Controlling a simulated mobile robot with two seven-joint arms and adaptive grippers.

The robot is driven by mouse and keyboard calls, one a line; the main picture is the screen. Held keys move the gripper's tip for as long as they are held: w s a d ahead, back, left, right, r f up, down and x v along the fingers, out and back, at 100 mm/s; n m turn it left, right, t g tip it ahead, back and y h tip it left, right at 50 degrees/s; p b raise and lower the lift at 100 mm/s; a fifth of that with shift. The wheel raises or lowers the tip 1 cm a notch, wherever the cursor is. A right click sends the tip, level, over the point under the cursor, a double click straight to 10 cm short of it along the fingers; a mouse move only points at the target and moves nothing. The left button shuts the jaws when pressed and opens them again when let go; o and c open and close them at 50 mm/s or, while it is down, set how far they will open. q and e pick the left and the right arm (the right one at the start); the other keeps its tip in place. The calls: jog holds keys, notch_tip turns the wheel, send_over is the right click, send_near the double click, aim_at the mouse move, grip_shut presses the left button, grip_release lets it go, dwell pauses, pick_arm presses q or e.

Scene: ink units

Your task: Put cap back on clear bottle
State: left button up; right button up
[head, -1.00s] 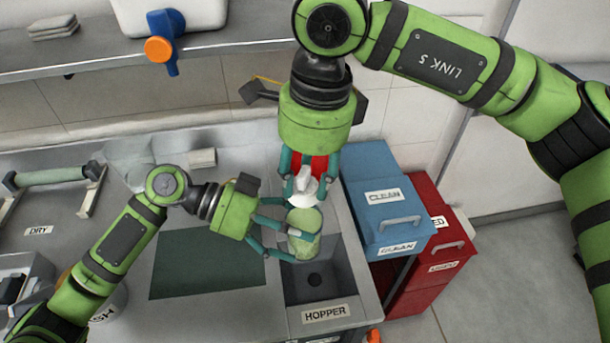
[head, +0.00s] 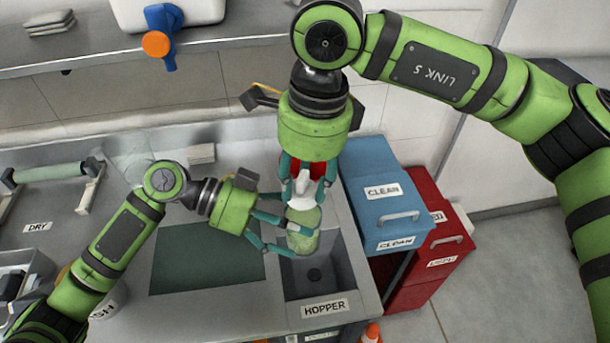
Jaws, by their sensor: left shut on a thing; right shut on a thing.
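The clear bottle (head: 304,240), with pale green contents, is held over the hopper basin by my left gripper (head: 283,232), whose fingers are shut around its side. It tilts a little. My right gripper (head: 304,190) comes from above and is shut on a white cap (head: 305,188) with a spout-like shape. The cap is right at the bottle's top. I cannot tell whether it is seated on the neck, as the fingers hide the join.
The hopper basin (head: 337,277) lies below the bottle. A blue CLEAN bin (head: 370,207) and a red bin (head: 430,272) stand to the right. A dark green mat (head: 205,272) lies on the counter at left. A shelf with a blue-and-orange tap (head: 157,44) is above.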

jog(key=shift+f, duration=0.55)
jog(key=o, duration=0.9)
jog(key=r, duration=0.8)
jog(key=d+r, duration=0.1)
jog(key=r, duration=0.2)
jog(key=shift+r, duration=0.4)
jog(key=shift+w, duration=0.1)
